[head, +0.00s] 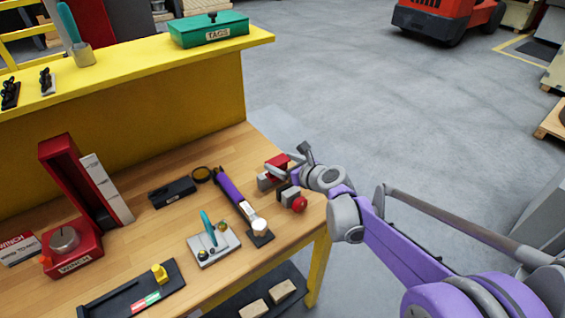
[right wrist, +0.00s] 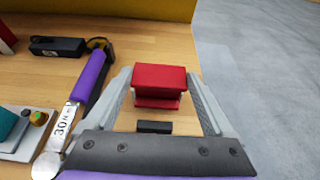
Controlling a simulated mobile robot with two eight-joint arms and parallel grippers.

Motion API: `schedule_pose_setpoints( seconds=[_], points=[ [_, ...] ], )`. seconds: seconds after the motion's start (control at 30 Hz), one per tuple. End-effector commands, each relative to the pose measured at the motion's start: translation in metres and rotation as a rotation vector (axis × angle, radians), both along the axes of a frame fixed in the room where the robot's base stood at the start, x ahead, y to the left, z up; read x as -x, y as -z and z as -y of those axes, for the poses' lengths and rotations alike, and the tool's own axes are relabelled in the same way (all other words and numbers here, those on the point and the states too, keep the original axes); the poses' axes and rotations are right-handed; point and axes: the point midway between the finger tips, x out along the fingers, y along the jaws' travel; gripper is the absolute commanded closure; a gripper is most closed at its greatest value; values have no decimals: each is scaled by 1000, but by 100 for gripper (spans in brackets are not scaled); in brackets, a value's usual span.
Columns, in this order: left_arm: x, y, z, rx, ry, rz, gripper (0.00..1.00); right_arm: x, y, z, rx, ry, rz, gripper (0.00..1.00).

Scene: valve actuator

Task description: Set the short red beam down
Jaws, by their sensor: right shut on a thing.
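The short red beam (right wrist: 158,77) is between the two grey fingers of my right gripper (right wrist: 160,92) in the right wrist view, near their tips. It looks like a short block with flanges. In the head view the beam (head: 277,164) is partly covered by my right gripper (head: 282,170), over the right end of the wooden table (head: 185,225). The gripper is shut on the beam. I cannot tell whether the underside of the beam touches the table. My left gripper is not in view.
A purple-handled tool (head: 230,187) lies left of the beam. A black box (head: 172,192) lies farther left. A grey plate with a teal lever (head: 213,246) sits toward the front. The red winch (head: 72,245) stands at left. Bare wood lies behind the beam; the table's right edge is close.

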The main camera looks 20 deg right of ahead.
Motion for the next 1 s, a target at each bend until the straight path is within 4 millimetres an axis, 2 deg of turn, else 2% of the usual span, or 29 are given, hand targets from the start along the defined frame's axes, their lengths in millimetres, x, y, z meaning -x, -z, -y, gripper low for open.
schedule_pose_setpoints(
  seconds=[1.0],
  points=[
    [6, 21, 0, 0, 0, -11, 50, 0, 26, 0, -1, 0, 0, 100]
  ],
)
